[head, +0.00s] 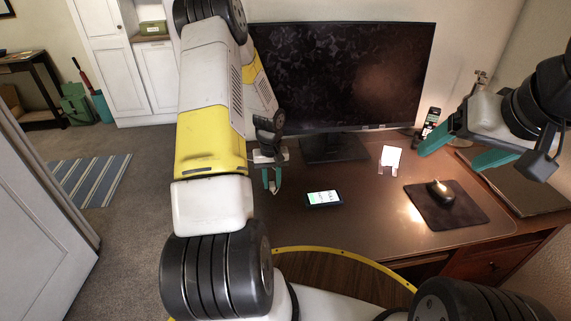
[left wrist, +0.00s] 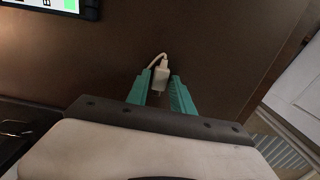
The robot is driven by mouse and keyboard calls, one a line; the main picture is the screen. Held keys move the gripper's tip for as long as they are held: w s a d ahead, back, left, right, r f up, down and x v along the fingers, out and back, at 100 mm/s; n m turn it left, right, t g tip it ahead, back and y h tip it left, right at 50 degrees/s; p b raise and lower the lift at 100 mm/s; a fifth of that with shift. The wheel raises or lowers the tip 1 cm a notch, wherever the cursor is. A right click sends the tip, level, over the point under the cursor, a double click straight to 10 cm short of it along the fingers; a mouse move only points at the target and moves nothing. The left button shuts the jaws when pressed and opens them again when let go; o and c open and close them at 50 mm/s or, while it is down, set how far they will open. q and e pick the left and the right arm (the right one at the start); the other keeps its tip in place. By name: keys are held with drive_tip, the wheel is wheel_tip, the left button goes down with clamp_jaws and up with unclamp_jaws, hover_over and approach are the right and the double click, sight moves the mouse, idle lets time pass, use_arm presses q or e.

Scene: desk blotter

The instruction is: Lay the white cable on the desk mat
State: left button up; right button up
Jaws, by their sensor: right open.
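The white cable (left wrist: 160,78) shows as a short white plug with a bit of cord between my left gripper's teal fingers (left wrist: 161,88) in the left wrist view. The fingers sit close on both sides of the plug. In the head view my left gripper (head: 271,178) points down at the desk's left part, with a small white bit of the cable (head: 273,188) at its tips. The brown desk mat (head: 370,225) covers the desk top below. I cannot tell whether the cable touches it. My right gripper (head: 466,149) is open and empty above the desk's right side.
A lit phone (head: 323,198) lies right of my left gripper. A monitor (head: 345,75) stands behind. A black mouse (head: 440,189) rests on a dark pad (head: 462,212). A bright white card-like item (head: 390,158) and a handset (head: 430,122) are farther back. The front middle is clear.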

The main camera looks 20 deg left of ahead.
use_arm(q)
drive_tip(key=shift+o, duration=0.8)
wheel_tip(320, 180, up, 12)
wheel_tip(320, 180, up, 18)
drive_tip(key=m+t, duration=0.3)
hover_over(272, 184)
drive_tip(key=s+d, duration=0.6)
drive_tip(key=s, duration=0.2)
drive_tip(key=s+d+r+m+t+h, duration=0.1)
drive_tip(key=s+d+r, duration=0.2)
drive_tip(key=s, duration=0.4)
drive_tip(key=s+d+r+m+t+h, duration=0.1)
drive_tip(key=s+d+r+t, duration=0.1)
drive_tip(key=s, duration=0.6)
wheel_tip(272, 184, up, 3)
drive_tip(key=shift+d+f+m, duration=0.1)
drive_tip(key=shift+d+m, duration=0.3)
drive_tip(key=shift+d, duration=0.4)
